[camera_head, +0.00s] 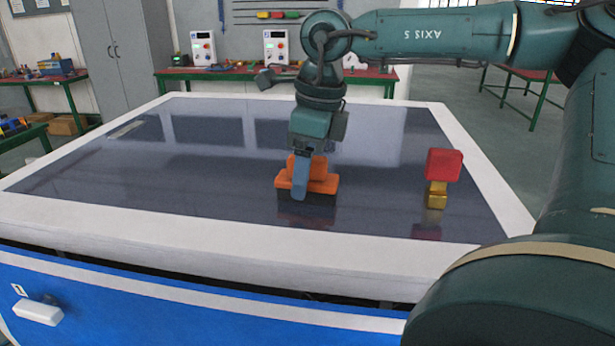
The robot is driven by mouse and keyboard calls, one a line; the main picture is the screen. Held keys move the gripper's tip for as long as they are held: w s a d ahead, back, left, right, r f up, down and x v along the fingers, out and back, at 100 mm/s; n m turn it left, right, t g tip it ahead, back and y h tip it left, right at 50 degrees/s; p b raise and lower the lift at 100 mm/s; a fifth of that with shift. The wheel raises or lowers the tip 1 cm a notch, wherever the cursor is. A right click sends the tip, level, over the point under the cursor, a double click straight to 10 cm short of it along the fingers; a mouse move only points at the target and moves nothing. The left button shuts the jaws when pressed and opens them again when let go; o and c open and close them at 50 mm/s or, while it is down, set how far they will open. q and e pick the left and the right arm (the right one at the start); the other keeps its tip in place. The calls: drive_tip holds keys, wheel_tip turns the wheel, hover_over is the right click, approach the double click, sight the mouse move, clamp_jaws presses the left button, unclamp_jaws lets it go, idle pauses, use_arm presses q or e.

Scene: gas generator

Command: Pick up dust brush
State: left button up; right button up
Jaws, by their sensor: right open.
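The dust brush (325,184) is orange with dark bristles below and stands on the dark glossy tabletop (200,165). My right gripper (301,190) reaches down over the brush from above, with one blue-grey finger in front of the orange handle. The other finger is hidden behind. The gripper is open, and I cannot tell whether the finger touches the brush. My left gripper is not in view.
A red block on a gold base (443,168) stands on the table to the right of the brush. A white rim (150,238) frames the tabletop. The left half is mostly clear. Workbenches (180,72) stand behind.

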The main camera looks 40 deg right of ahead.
drive_tip(key=shift+f, duration=0.45)
drive_tip(key=c, duration=1.1)
